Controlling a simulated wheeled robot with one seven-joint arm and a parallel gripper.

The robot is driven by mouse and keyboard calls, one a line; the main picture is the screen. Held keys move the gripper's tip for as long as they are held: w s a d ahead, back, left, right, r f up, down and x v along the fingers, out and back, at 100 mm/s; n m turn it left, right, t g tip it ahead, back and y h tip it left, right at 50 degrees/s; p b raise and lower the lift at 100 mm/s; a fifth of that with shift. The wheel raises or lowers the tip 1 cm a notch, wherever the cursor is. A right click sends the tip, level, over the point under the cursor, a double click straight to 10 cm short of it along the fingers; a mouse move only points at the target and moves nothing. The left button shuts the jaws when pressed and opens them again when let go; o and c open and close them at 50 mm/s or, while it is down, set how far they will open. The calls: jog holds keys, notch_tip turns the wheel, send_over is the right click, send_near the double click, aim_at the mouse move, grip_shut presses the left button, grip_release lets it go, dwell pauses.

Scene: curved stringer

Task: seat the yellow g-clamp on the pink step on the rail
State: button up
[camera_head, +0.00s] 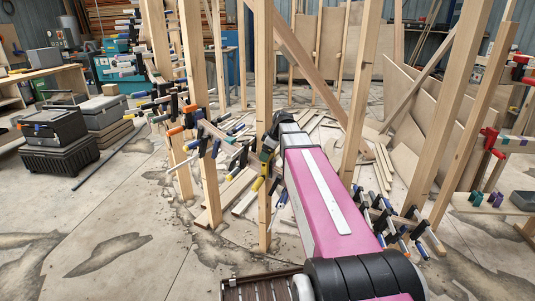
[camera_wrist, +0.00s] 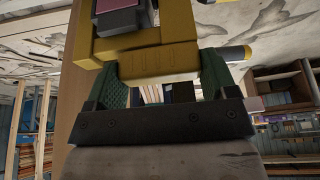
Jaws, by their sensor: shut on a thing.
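In the wrist view the yellow g-clamp (camera_wrist: 160,58) sits between the two green fingers of my gripper (camera_wrist: 161,72), which is shut on it. A small pink patch (camera_wrist: 118,5), likely the pink step, shows at the top edge beside a dark grey block (camera_wrist: 122,21), within the opening of the clamp's frame. I cannot tell whether the clamp touches it. A wooden member (camera_wrist: 85,40) runs close behind the clamp's left side. In the head view my gripper (camera_head: 265,160) is at an upright wooden post, and part of the yellow clamp (camera_head: 258,184) shows beside it. The pink step is hidden there.
Upright wooden posts (camera_head: 205,120) stand close on both sides of my arm. Several clamps (camera_head: 180,105) hang along the curved rail at left, and more (camera_head: 385,222) are at lower right. Black cases (camera_head: 60,140) stand at far left. Open floor (camera_head: 120,220) lies at lower left.

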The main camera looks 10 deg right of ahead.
jog(key=shift+f, duration=0.2)
jog(key=shift+f, duration=0.3)
jog(key=o, duration=1.3)
jog(key=shift+o, duration=0.2)
jog(key=v, duration=1.1)
